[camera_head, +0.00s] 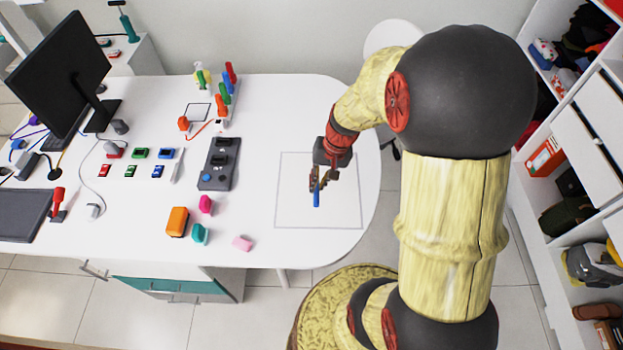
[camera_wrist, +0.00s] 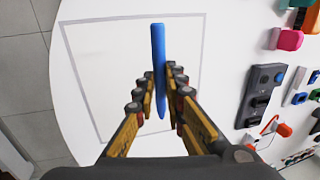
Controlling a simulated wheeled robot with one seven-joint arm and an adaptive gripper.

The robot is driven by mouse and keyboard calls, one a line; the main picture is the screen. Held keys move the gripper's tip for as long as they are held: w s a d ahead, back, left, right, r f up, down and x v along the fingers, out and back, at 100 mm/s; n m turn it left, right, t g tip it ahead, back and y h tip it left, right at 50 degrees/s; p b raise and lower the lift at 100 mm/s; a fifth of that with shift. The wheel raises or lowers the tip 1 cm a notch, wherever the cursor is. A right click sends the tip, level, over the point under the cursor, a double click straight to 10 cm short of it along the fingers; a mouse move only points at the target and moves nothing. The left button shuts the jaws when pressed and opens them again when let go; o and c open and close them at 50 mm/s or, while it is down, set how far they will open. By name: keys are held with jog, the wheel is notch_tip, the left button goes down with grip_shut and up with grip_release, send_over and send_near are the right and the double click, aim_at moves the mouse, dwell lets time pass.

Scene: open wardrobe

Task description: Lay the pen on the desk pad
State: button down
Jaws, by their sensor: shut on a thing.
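The blue pen (camera_head: 316,198) is held in my gripper (camera_head: 319,186) above the desk pad. In the wrist view the pen (camera_wrist: 158,60) stands out between the two yellow-and-black fingers of my gripper (camera_wrist: 163,92), its tapered end toward the palm. The desk pad (camera_head: 345,215) is a pale square with a thin grey outline at the right end of the white desk. It also shows in the wrist view (camera_wrist: 95,60), behind the pen. I cannot tell whether the pen touches the pad.
Left of the pad are a dark grey device (camera_head: 216,165), an orange block (camera_head: 177,221), a magenta block (camera_head: 206,204), a teal block (camera_head: 199,234) and a pink eraser-like block (camera_head: 242,243). The pad is otherwise bare. The desk's rounded edge (camera_head: 372,190) lies just right of it.

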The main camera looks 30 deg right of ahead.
jog(key=w+d+f, duration=0.2)
jog(key=w+f, duration=0.1)
jog(key=w, duration=0.2)
send_over(308, 183)
jog(key=f, duration=0.2)
jog(key=f+b, duration=0.1)
jog(key=f, duration=0.1)
jog(key=shift+s+f, duration=0.2)
jog(key=shift+f, duration=0.1)
jog(key=shift+w+d+f, duration=0.1)
jog(key=shift+w+f, duration=0.05)
jog(key=shift+f, duration=0.05)
jog(key=x, duration=0.3)
jog(key=shift+d+f, duration=0.2)
jog(key=shift+d, duration=0.15)
jog(key=shift+f+b, duration=0.4)
jog(key=shift+b, duration=0.15)
jog(key=c, duration=2.1)
grip_release()
jog(key=shift+s, duration=0.3)
jog(key=shift+c, duration=0.2)
jog(key=shift+f, duration=0.1)
